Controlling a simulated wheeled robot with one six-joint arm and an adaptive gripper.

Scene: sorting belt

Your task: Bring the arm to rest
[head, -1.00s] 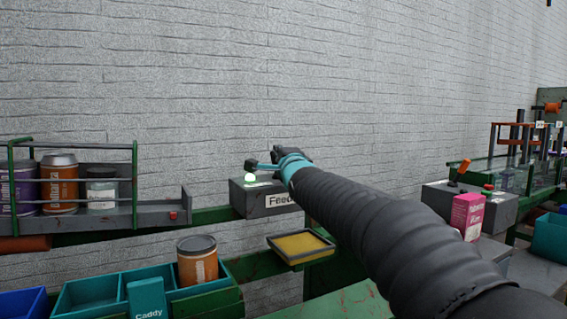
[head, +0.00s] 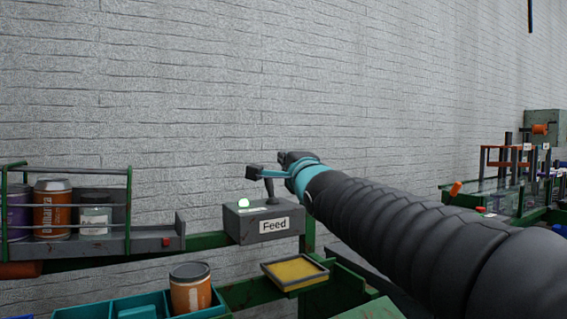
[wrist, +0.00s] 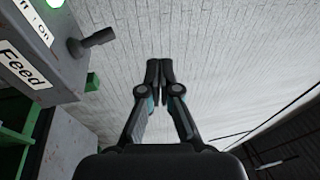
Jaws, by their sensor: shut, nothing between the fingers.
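My gripper (wrist: 159,72) is shut and empty; in the wrist view its fingertips meet in front of the white brick wall. In the head view my gripper (head: 290,157) is at the end of my raised arm, above and a little right of the grey Feed box (head: 243,224). The box carries a lit green lamp (head: 244,203) and a dark lever (head: 269,188). The wrist view shows the Feed box (wrist: 45,40) at upper left, with its lever (wrist: 92,43) apart from the fingers. My arm hides part of the space behind it.
A rack with cans and a jar (head: 95,218) stands at left. Below are an orange can (head: 190,288) in a teal caddy and a yellow-padded tray (head: 294,272). A green frame with orange parts (head: 508,160) stands at right.

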